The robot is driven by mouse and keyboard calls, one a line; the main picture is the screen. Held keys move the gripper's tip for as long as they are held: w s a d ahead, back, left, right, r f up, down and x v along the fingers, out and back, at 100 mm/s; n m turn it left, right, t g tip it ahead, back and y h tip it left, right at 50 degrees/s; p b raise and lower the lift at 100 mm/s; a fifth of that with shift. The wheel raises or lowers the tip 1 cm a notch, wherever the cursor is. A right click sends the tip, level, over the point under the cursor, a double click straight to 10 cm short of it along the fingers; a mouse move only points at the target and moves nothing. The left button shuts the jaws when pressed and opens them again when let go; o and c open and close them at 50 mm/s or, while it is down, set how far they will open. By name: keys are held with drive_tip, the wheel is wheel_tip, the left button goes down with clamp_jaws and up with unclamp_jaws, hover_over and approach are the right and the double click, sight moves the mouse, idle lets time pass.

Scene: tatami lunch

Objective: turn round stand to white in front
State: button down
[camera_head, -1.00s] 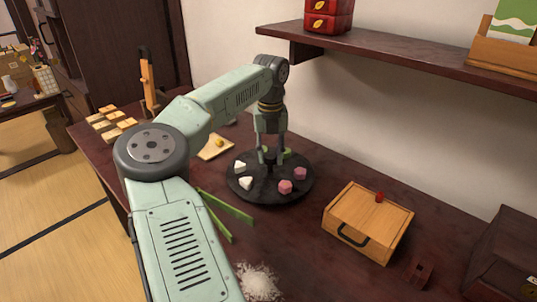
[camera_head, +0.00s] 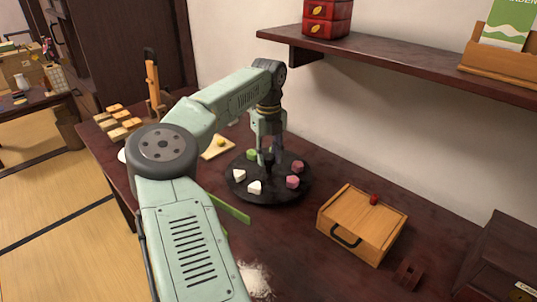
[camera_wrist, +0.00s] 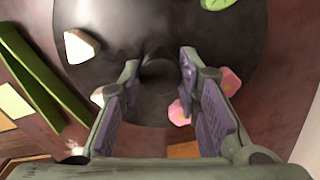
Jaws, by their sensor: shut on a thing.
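The round stand (camera_head: 270,193) is a dark disc on the table with a knob (camera_wrist: 158,72) at its middle. My gripper (camera_head: 269,158) points down over its middle, its fingers on either side of the knob and shut on it. Two white pieces (camera_head: 254,187) lie on the front left of the disc. Two pink pieces (camera_head: 292,181) lie on the right, and a green piece (camera_head: 251,155) shows at the back left. The wrist view shows white pieces (camera_wrist: 80,46) at left, pink ones (camera_wrist: 228,82) at right. My fingers partly hide the knob.
A wooden box (camera_head: 362,226) with a black handle stands right of the stand. A green strip (camera_head: 230,209) and white grains (camera_head: 254,279) are at the front left. A small tray (camera_head: 217,149) and wooden blocks (camera_head: 118,124) lie behind left. A shelf (camera_head: 420,72) overhangs the back.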

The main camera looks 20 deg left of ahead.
sight(269, 156)
idle(0.5)
drive_tip(key=c, duration=1.2)
unclamp_jaws()
wheel_tip(269, 156, up, 12)
